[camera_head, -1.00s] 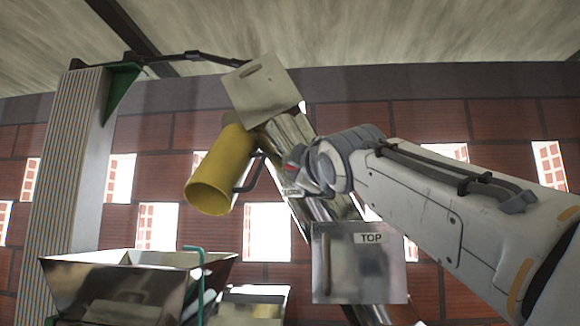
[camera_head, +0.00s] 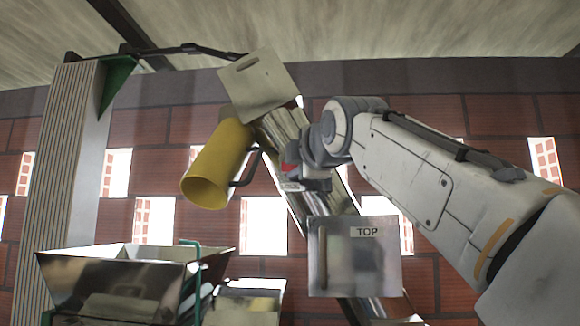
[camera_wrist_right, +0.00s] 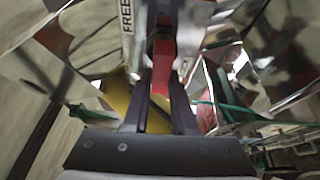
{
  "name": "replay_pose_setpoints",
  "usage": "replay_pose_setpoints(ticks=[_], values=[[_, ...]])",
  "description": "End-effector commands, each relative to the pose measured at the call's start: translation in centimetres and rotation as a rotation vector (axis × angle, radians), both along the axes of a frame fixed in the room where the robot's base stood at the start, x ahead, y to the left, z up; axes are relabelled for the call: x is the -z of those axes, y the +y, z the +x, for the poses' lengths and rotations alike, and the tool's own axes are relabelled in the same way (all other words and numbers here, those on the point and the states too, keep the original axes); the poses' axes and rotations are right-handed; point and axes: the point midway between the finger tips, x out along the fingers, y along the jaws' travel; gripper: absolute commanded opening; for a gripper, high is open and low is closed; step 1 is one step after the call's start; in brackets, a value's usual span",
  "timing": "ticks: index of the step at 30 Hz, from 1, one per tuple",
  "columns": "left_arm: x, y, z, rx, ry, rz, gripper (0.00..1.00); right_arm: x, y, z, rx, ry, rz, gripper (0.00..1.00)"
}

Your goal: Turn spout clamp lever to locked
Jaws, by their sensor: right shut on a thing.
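The spout clamp lever is red. In the right wrist view the lever (camera_wrist_right: 163,68) stands between the dark fingers of my right gripper (camera_wrist_right: 160,88), which are shut on it. In the head view my right gripper (camera_head: 296,176) is at the steel elevator tube (camera_head: 285,130), beside the yellow spout (camera_head: 217,165), and only a small red patch shows there. A small white label, apparently reading LOCK (camera_head: 290,187), shows just below the gripper. In the wrist view a FREE label (camera_wrist_right: 127,22) is left of the lever. The lever's pivot is mostly hidden. My left gripper is out of view.
A metal plate (camera_head: 260,85) sits at the tube's upper end. A panel marked TOP (camera_head: 354,270) is below my wrist. A metal hopper (camera_head: 110,285) and a ribbed column (camera_head: 68,170) stand at left, before a brick wall.

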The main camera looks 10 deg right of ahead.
Motion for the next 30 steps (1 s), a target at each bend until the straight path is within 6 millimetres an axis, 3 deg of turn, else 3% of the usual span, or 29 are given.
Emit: replay_pose_setpoints(ticks=[8, 9, 10, 11, 22, 30], values=[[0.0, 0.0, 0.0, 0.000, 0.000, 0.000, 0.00, 0.1, 0.0, 0.0, 0.001, 0.003, -0.003, 0.00], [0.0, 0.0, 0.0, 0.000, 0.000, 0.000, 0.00, 0.1, 0.0, 0.0, 0.000, 0.003, -0.003, 0.40], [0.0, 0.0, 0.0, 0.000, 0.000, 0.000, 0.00, 0.1, 0.0, 0.0, 0.000, 0.003, -0.003, 0.52], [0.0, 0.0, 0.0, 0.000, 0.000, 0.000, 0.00, 0.1, 0.0, 0.0, 0.000, 0.003, -0.002, 0.55], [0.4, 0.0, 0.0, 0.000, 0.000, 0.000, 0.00, 0.1, -0.1, -0.5, 0.000, -0.001, -0.001, 0.55], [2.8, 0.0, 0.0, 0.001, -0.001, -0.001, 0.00, 0.4, -0.6, -5.1, -0.001, -0.004, 0.000, 0.55]])
